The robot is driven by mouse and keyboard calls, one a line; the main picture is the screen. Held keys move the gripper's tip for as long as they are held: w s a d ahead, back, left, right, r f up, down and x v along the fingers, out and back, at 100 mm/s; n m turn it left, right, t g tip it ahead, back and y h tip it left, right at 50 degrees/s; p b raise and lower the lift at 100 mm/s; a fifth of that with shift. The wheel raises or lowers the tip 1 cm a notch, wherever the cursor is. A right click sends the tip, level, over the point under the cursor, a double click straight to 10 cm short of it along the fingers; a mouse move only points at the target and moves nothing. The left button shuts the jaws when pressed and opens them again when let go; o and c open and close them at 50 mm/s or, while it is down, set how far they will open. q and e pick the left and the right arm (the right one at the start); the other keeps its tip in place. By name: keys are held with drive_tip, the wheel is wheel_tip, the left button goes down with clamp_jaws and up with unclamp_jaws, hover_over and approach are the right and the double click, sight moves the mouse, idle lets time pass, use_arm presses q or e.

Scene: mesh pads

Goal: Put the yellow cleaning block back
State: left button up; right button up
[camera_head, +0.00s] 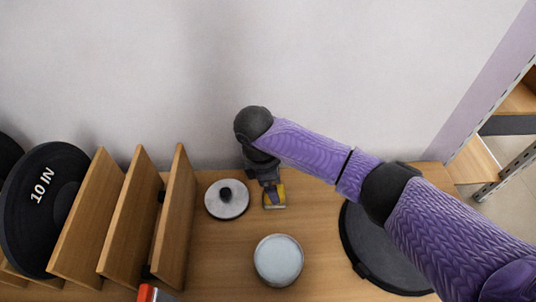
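The yellow cleaning block (281,190) is small, with a greyish lower edge, near the back of the wooden table. My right arm comes in from the right, and its dark gripper (270,187) points down right at the block. A finger overlaps the block and hides part of it. I cannot tell whether the fingers are closed on it, or whether it rests on the table or is held just above. My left gripper is not in view.
A round white lid with a black knob (227,199) lies left of the block. A pale round container (278,260) stands in front. A dark round disc (380,255) lies right, partly under my arm. Wooden dividers (175,220), a black "10 IN" disc (45,210) and a red-orange item (147,293) are left.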

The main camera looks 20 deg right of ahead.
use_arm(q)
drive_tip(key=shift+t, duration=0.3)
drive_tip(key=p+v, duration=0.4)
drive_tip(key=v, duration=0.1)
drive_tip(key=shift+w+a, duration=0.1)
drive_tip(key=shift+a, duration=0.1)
use_arm(e)
wheel_tip(320, 180, up, 8)
drive_tip(key=a, duration=0.1)
drive_tip(key=shift+w+a+r, duration=0.15)
drive_tip(key=shift+w+a, duration=0.05)
drive_tip(key=shift+a, duration=0.1)
